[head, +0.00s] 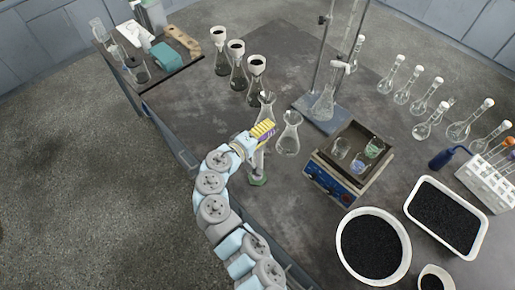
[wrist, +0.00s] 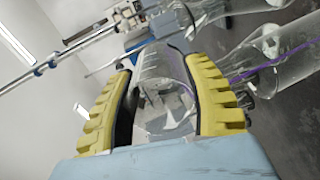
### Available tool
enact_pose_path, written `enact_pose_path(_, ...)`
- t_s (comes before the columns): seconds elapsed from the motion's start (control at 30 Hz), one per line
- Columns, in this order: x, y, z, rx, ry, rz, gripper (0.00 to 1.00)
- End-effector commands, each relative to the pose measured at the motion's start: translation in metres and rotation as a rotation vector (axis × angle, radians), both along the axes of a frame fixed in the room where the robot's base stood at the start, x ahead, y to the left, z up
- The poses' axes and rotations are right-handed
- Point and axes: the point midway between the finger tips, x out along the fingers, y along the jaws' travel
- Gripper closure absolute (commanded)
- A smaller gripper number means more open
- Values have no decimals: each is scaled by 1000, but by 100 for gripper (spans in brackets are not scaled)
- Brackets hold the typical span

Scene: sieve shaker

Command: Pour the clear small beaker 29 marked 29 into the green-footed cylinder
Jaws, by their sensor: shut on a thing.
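My gripper (head: 264,131) is above the bench near its left edge, its yellow fingers shut on a clear glass vessel. In the wrist view the clear small beaker (wrist: 163,95) sits between the two yellow fingers (wrist: 165,103); I cannot read a number on it. The vessel looks tilted in the wrist view, and its contents are unclear. The green-footed cylinder (head: 258,168) stands upright on the bench just below my gripper in the head view, its upper part partly hidden by the gripper.
Clear flasks (head: 288,137) stand close right of and behind my gripper. A shaker (head: 336,184) with small glass vessels on its tray is further right. Black-filled trays (head: 373,247), a tube rack (head: 487,182) and several flasks occupy the right side. Funnel-topped flasks (head: 238,68) stand behind.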

Motion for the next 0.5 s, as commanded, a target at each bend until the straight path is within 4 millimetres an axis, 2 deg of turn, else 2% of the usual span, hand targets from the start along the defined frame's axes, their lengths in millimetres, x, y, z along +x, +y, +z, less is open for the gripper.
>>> enact_pose_path(0.5, 0, 0, 0, -21, -24, 0, 87)
